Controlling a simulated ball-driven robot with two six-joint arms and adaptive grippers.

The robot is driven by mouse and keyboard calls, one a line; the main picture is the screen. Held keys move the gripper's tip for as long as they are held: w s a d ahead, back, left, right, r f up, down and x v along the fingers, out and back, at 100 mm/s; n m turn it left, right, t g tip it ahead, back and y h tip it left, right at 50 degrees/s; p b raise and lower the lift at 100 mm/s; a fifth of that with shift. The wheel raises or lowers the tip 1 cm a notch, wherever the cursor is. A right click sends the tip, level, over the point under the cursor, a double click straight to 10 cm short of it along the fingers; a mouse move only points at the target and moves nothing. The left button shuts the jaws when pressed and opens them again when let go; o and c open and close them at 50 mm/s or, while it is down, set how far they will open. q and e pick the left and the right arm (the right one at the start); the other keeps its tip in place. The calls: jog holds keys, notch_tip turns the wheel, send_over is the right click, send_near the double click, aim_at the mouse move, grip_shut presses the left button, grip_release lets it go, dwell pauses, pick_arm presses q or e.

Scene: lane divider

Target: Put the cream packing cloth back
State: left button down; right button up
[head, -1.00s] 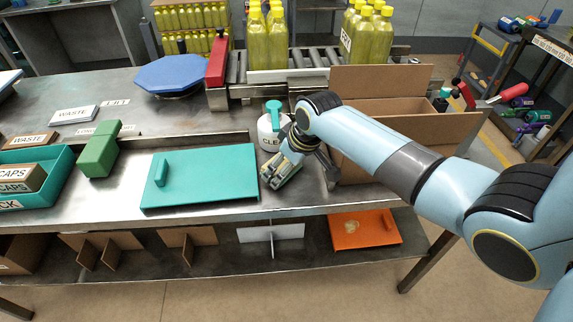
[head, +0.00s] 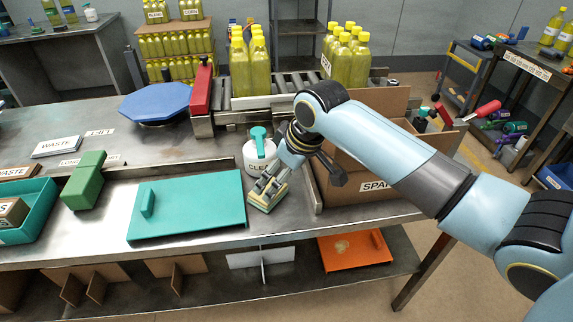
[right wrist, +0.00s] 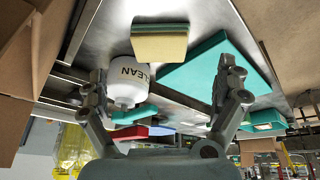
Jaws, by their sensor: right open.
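My right gripper (head: 274,178) is over the bench front, between the teal panel and the cardboard box. In the right wrist view its fingers (right wrist: 163,72) are spread and empty. A cream-yellow and green sponge block (right wrist: 160,43) lies beyond the fingertips; it shows just below the gripper in the head view (head: 264,202). My left gripper is not in view.
A white CLEAN bottle (head: 259,155) stands just behind the gripper. The teal panel (head: 190,205) lies to the left, and an open cardboard box (head: 350,195) stands close on the right. Yellow bottles (head: 345,60) stand on the rollers behind.

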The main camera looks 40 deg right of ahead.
jog(key=v, duration=0.3)
jog(key=shift+r, duration=0.1)
dwell(0.4)
jog(key=s+a+r+m+g+h, duration=0.1)
jog(key=s+a+r, duration=0.15)
jog(key=s, duration=0.75)
jog(key=s+a+r+m, duration=0.1)
jog(key=s+a+r, duration=0.15)
jog(key=s, duration=0.85)
notch_tip(320, 180, down, 33)
jog(key=d+g+b, duration=0.1)
jog(key=d+b, duration=0.2)
jog(key=b, duration=0.6)
jog(key=s+f+b, duration=0.4)
jog(key=s+f, duration=0.6)
jog(key=f, duration=0.3)
jog(key=s+f+g+b, duration=0.1)
jog(key=s+f+b, duration=0.3)
jog(key=s+f, duration=0.6)
notch_tip(320, 180, down, 3)
jog(key=shift+d+f+g+b, duration=0.25)
jog(key=shift+d+g+b, duration=0.05)
jog(key=shift+d+b, duration=0.1)
